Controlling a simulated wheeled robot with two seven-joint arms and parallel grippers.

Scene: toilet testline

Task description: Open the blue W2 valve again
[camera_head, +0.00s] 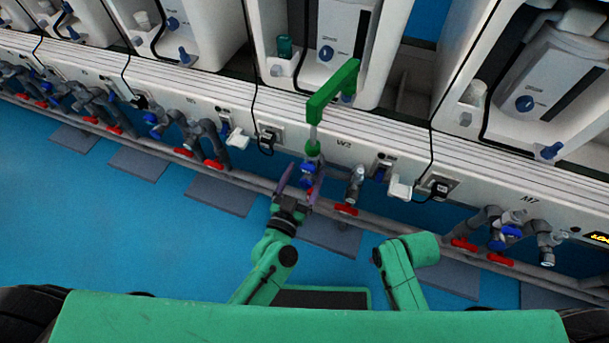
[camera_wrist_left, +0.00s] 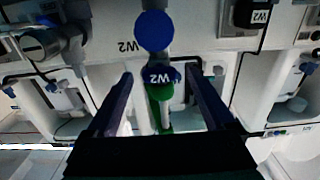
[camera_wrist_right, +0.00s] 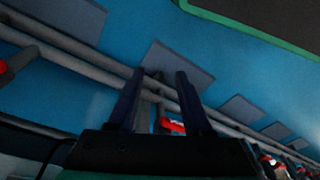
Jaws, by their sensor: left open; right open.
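In the head view the blue valve (camera_head: 307,178) is below the W2 panel label, between the open fingers of my left gripper (camera_head: 298,188). My right gripper (camera_wrist_right: 160,85) is open, with nothing seen between its fingertips; it is not visible in the head view.
A green L-shaped fixture (camera_head: 334,92) rises above the blue valve. A red handle (camera_head: 346,209) sits on the low pipe to its right. A grey pipe runs along the panel. Blue floor with grey mats (camera_head: 222,194) lies in front. Red parts (camera_wrist_right: 172,126) show near my right gripper.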

